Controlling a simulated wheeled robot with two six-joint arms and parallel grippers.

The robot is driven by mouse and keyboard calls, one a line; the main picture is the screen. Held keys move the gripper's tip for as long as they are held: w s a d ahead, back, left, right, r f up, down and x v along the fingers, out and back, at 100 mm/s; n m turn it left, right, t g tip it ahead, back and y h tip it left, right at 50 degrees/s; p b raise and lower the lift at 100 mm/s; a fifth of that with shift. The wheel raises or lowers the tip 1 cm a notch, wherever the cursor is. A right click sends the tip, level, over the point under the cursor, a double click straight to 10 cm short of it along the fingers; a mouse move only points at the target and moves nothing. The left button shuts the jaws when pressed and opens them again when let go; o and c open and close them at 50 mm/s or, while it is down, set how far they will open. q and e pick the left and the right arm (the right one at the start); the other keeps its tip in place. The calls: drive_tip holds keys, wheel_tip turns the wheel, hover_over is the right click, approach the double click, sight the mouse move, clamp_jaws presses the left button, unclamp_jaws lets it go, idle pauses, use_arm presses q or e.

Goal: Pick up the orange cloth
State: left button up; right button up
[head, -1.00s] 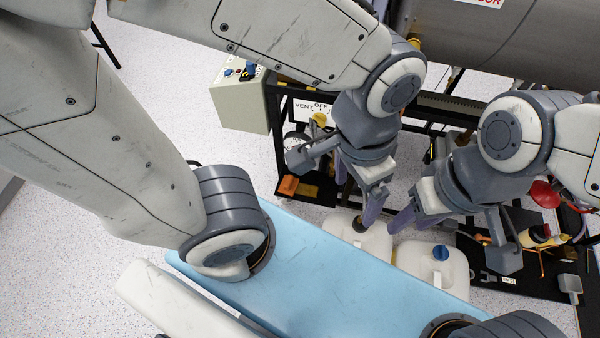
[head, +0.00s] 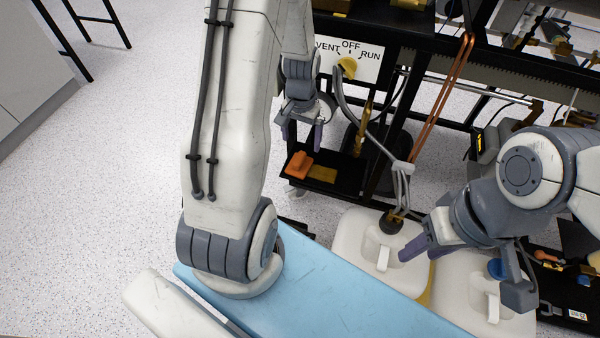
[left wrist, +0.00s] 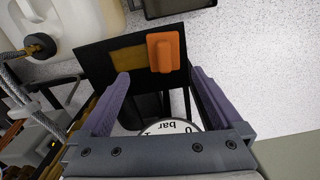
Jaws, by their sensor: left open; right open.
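The orange cloth (head: 298,163) lies as a small folded block on a low black shelf (head: 345,183), beside a flat yellow-brown piece (head: 322,173). In the left wrist view the cloth (left wrist: 163,52) shows ahead, between and beyond the fingertips. My left gripper (head: 301,133) is open and empty, pointing down above the cloth and apart from it. It also shows open in the left wrist view (left wrist: 160,76). My right gripper (head: 468,270) is open above the white jugs, far to the right of the cloth.
White jugs (head: 350,238) stand on the floor right of the shelf, one with a hose. A round gauge (left wrist: 160,127) is close below my left fingers in the wrist view. A panel with a yellow knob (head: 346,66) stands behind. Open floor lies left.

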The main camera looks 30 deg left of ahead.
sight(299, 158)
use_arm(q)
drive_tip(key=f, duration=0.2)
drive_tip(key=f+b, duration=0.1)
drive_tip(key=f, duration=0.1)
drive_tip(key=f+b, duration=0.1)
drive_tip(key=f, duration=0.1)
drive_tip(key=shift+a+f, duration=0.15)
drive_tip(key=shift+a, duration=0.15)
wheel_tip(299, 158, down, 5)
drive_tip(key=b, duration=0.2)
drive_tip(key=shift+b, duration=0.3)
drive_tip(key=c, duration=1.2)
wheel_tip(299, 158, up, 10)
drive_tip(key=p, duration=0.4)
